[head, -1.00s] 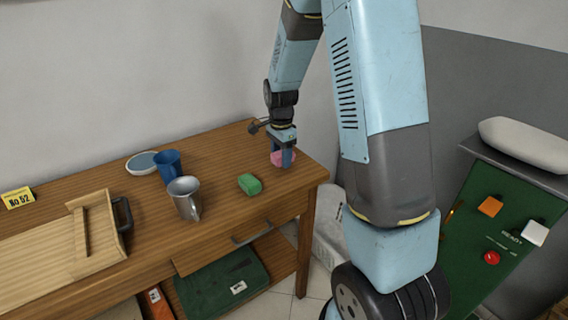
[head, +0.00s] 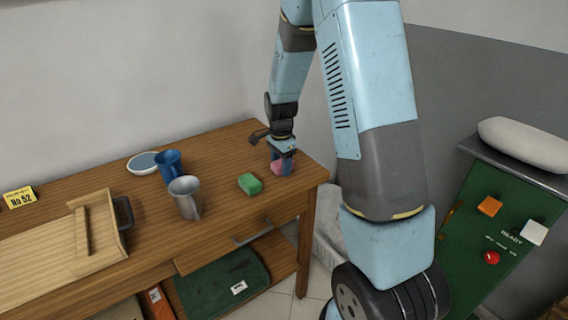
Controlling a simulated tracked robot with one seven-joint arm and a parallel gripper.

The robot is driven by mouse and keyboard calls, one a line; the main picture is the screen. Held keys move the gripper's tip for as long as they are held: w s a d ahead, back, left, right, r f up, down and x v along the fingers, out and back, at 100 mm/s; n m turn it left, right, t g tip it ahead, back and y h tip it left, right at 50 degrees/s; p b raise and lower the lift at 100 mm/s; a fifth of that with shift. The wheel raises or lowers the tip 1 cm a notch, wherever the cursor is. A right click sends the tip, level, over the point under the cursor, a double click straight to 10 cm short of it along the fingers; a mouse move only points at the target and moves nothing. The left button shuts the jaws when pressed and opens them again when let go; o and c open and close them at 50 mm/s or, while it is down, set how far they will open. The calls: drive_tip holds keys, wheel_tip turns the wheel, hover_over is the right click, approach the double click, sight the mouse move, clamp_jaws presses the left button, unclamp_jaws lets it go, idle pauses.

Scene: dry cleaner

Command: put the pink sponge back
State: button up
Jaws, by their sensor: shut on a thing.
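The pink sponge (head: 281,169) is at the right end of the wooden table (head: 222,158), partly hidden by the fingers. My gripper (head: 281,163) points down and is shut on the pink sponge. Whether the sponge touches the tabletop or is held just above it, I cannot tell. A green sponge (head: 250,184) lies on the table to the left of my gripper.
A metal cup (head: 185,198), a blue cup (head: 168,164) and a white-rimmed dish (head: 142,163) stand left of the green sponge. A wooden tray (head: 98,232) with a dark handle lies at the left. A green control panel (head: 500,225) stands at the right.

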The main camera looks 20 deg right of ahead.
drive_tip(key=o, duration=1)
drive_tip(key=shift+s+f, duration=0.35)
drive_tip(key=shift+f, duration=0.25)
drive_tip(key=shift+w+r, duration=0.2)
drive_tip(key=shift+r, duration=0.4)
drive_tip(key=s+r+n+t, duration=0.1)
drive_tip(key=s+r+n, duration=0.15)
drive_tip(key=r, duration=0.75)
drive_tip(key=s+r+n, duration=0.1)
drive_tip(key=s+r, duration=0.2)
drive_tip(key=r, duration=0.7)
drive_tip(key=s+r+n+t, duration=0.1)
drive_tip(key=s+r+n, duration=0.1)
drive_tip(key=s, duration=0.5)
drive_tip(key=s+d+r+n+t, duration=0.1)
drive_tip(key=s+r+n+t, duration=0.1)
drive_tip(key=s+n, duration=0.3)
drive_tip(key=s+r+n+t, duration=0.1)
drive_tip(key=s+r+n, duration=0.3)
drive_tip(key=s, duration=0.6)
drive_tip(key=shift+s+d+r, duration=0.15)
drive_tip(key=shift+d+r, duration=0.1)
drive_tip(key=shift+d, duration=0.05)
